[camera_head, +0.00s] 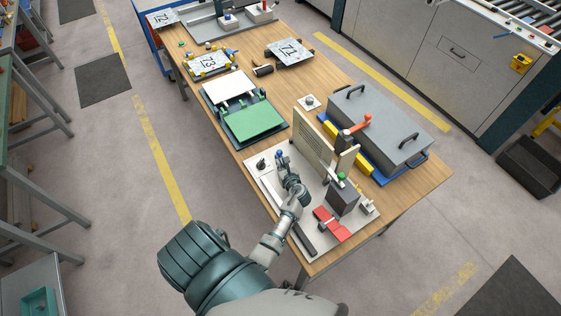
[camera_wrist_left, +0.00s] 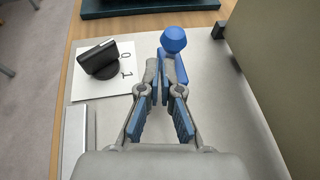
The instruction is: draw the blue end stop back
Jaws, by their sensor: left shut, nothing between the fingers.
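The blue end stop (camera_wrist_left: 173,40) shows a round blue knob on a blue block, just beyond my fingertips in the left wrist view. In the head view its small blue knob (camera_head: 279,153) stands on the light bender plate near the tall beige panel. My left gripper (camera_head: 287,172) reaches in from the front of the bench, low over the plate. Its fingers (camera_wrist_left: 165,85) are shut and empty, with the tips close to the blue block. I cannot tell whether they touch it. My right gripper is in neither view.
A black rotary switch (camera_wrist_left: 103,62) marked 0 and 1 sits left of the stop. The beige upright panel (camera_head: 314,143) rises on the right.

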